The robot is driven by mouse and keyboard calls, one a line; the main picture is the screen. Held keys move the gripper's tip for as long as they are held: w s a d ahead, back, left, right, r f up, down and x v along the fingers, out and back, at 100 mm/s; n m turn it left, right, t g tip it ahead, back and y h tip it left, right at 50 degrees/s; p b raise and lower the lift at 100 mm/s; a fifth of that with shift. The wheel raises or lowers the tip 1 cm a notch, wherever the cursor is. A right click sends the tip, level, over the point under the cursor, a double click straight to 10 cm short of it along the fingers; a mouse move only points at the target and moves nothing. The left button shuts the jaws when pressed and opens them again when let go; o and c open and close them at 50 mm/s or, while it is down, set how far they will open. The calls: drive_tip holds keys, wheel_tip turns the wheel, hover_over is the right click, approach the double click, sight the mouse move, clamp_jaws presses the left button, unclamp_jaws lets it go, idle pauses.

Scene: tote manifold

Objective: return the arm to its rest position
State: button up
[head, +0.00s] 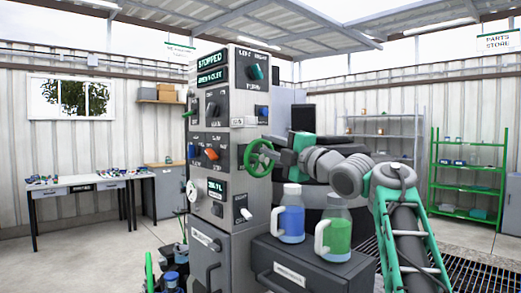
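My arm reaches in from the right, bent at a high elbow, toward the tall grey control panel. My gripper (274,148) is at the panel's right side, close beside the green handwheel (259,159). The gripper is small and dark here, and I cannot tell whether it touches the wheel or whether its fingers are open. The panel (237,120) carries displays, one reading STOPPED, with several knobs and switches.
A jug with blue liquid (291,222) and one with green liquid (338,236) stand on a dark drawer cabinet (300,262) below my arm. A white table (75,187) is at left, green shelving (466,172) at right. Open floor lies between table and panel.

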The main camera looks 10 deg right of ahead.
drive_tip(key=shift+v, duration=1.7)
